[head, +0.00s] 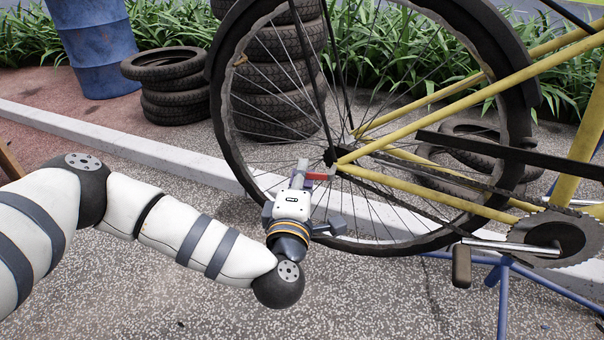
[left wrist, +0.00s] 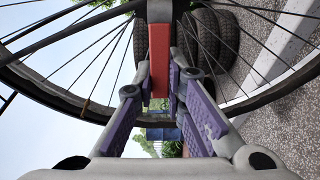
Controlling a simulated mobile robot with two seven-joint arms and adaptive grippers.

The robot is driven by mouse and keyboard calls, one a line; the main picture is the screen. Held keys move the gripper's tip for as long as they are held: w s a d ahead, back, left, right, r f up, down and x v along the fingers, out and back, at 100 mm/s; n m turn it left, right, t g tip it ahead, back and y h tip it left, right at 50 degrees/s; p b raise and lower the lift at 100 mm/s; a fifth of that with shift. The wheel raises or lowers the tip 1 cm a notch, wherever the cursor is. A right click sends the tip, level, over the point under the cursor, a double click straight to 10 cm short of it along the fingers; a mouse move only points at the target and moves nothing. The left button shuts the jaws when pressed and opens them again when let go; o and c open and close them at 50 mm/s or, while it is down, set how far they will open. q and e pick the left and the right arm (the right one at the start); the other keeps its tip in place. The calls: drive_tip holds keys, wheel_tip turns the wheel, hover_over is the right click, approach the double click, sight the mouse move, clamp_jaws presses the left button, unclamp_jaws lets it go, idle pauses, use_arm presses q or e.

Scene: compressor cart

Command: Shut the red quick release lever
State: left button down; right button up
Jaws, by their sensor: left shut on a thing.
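The red quick release lever (head: 319,175) is at the hub of the bicycle's wheel. My left gripper (head: 304,172) reaches up to the hub from the lower left. In the left wrist view the lever (left wrist: 159,60) is a flat red bar standing upright in the picture, its lower end between the purple-padded fingertips (left wrist: 160,88). The left gripper is shut on the lever. The fingers hide part of the lever and hub in the head view, so I cannot tell its exact angle. My right gripper is not in view.
The yellow bicycle frame (head: 430,115) and spoked wheel (head: 222,120) surround the hub. A chainring (head: 575,238), pedal (head: 461,268) and blue stand (head: 503,300) are at the right. Stacked tyres (head: 175,105) and a blue barrel (head: 95,45) stand behind. Paving at the lower middle is clear.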

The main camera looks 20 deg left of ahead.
use_arm(q)
drive_tip(key=shift+w+a+m+h+p, duration=0.1)
drive_tip(key=shift+w+m+h+p, duration=0.2)
drive_tip(key=shift+m+h, duration=0.75)
drive_tip(key=shift+w+m+h+p, duration=0.1)
drive_tip(key=shift+w+m+h, duration=0.35)
drive_tip(key=shift+h, duration=1)
drive_tip(key=shift+s, duration=0.1)
drive_tip(key=c, duration=1.6)
unclamp_jaws()
drive_tip(key=shift+s, duration=0.1)
drive_tip(key=s, duration=1.1)
drive_tip(key=shift+s+a, duration=0.35)
drive_tip(key=shift+s, duration=0.05)
